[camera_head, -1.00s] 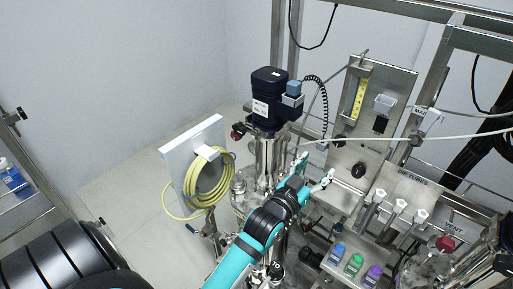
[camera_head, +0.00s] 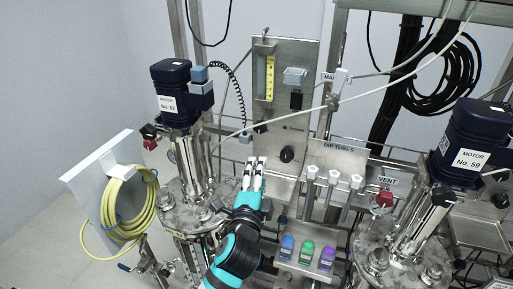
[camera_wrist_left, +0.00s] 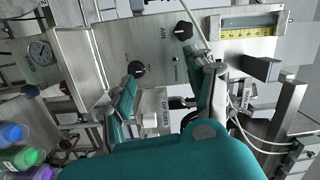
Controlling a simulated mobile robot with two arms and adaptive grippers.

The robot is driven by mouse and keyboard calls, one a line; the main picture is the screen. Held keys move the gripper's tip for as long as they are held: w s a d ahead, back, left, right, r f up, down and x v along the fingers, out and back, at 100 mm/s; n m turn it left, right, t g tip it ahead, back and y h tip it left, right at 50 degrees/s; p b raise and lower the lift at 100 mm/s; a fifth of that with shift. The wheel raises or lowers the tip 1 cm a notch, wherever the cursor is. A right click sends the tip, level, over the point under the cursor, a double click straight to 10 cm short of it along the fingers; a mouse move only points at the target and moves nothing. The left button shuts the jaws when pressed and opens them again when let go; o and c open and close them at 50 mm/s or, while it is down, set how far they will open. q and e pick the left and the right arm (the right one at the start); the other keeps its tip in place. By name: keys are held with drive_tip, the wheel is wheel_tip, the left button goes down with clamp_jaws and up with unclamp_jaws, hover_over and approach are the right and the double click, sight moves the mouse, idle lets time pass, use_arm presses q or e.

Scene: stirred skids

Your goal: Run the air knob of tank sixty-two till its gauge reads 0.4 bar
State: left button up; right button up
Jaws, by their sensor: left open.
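The tank whose motor (camera_head: 183,95) is labelled No. 62 stands at left in the head view. To its right is a steel panel (camera_head: 290,105) with a yellow scale (camera_head: 270,78) and a black knob (camera_head: 287,154). In the left wrist view, a black knob marked AIR (camera_wrist_left: 183,30) lies near the yellow scale (camera_wrist_left: 250,24); a second black knob (camera_wrist_left: 136,69) is lower left.
A yellow hose (camera_head: 128,205) hangs at left. Dip tubes (camera_head: 333,178) and coloured bottles (camera_head: 307,252) stand right of my left arm. Another tank, its motor (camera_head: 467,145) labelled No. 59, stands at right. A pale cable (camera_head: 360,98) crosses before the panel.

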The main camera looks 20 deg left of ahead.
sight(260, 129)
wheel_tip(260, 129, down, 6)
drive_tip(key=b, duration=0.4)
use_arm(q)
drive_tip(key=w+a+r+m+y+p, duration=0.1)
drive_tip(key=w+m, duration=0.1)
drive_tip(key=w, duration=0.2)
drive_tip(key=w+a+r+m+t+y+p, duration=0.1)
drive_tip(key=w+r+m+p, duration=0.1)
drive_tip(key=w, duration=0.2)
drive_tip(key=w+a+r+m+y+p, duration=0.1)
drive_tip(key=w+m+p, duration=0.1)
drive_tip(key=w, duration=0.3)
drive_tip(key=shift+a+r+m+t+y, duration=0.3)
drive_tip(key=shift+a+r+m+y, duration=0.1)
drive_tip(key=shift+w+a, duration=0.15)
drive_tip(key=shift+w, duration=0.35)
use_arm(e)
drive_tip(key=shift+r, duration=2.5)
